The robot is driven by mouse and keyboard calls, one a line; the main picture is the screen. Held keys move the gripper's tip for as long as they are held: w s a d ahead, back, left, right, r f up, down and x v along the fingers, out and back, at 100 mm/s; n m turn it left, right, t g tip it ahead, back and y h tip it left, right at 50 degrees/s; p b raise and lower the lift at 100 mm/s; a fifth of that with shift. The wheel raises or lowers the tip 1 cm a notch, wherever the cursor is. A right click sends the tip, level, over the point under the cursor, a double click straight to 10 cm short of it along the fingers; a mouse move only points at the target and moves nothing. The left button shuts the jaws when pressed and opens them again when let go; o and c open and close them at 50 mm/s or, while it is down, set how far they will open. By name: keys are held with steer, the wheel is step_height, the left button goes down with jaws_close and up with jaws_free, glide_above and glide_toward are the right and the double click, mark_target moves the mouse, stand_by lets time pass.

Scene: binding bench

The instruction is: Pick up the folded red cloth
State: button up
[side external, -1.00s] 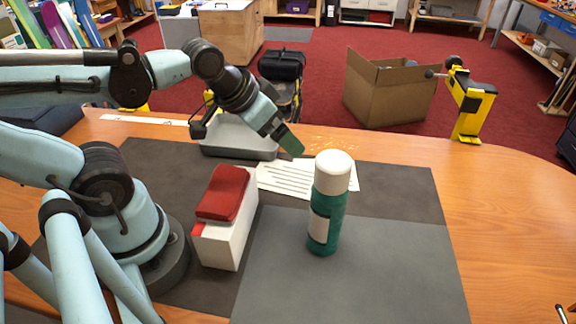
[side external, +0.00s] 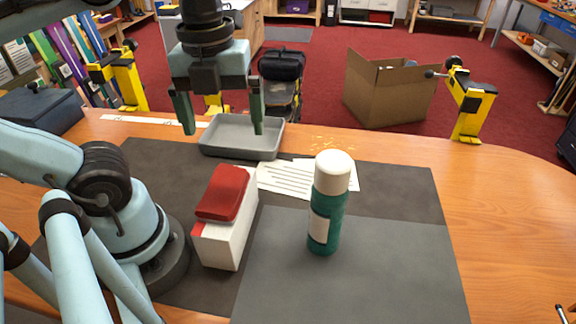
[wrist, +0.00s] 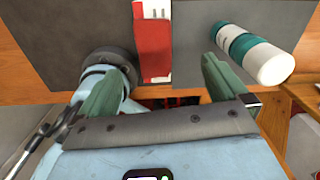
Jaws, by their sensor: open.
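The folded red cloth (side external: 223,193) lies on top of a white box (side external: 228,238) on the dark mat, left of the bottle. It also shows in the wrist view (wrist: 152,45), near the top middle. My gripper (side external: 220,130) is open and empty, high above the bench by the grey tray. It points down, with its two green fingers spread wide. In the side view it is beyond the cloth and apart from it. In the wrist view the cloth appears ahead of and between the fingers (wrist: 158,78).
A green bottle with a white cap (side external: 328,205) stands upright right of the box. A grey tray (side external: 242,153) and a printed sheet (side external: 290,180) lie behind. Yellow clamps (side external: 472,105) stand at the bench's back edge. The mat's front right (side external: 390,275) is clear.

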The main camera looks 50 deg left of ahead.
steer(key=m, duration=0.1)
glide_above(226, 183)
steer(key=f, duration=0.6)
steer(key=shift+w+f, duration=0.15)
steer(key=shift+w, duration=0.05)
steer(key=shift+s+f, duration=0.2)
steer(key=shift+f, duration=2.45)
steer(key=c, duration=1.1)
steer(key=shift+r, duration=0.15)
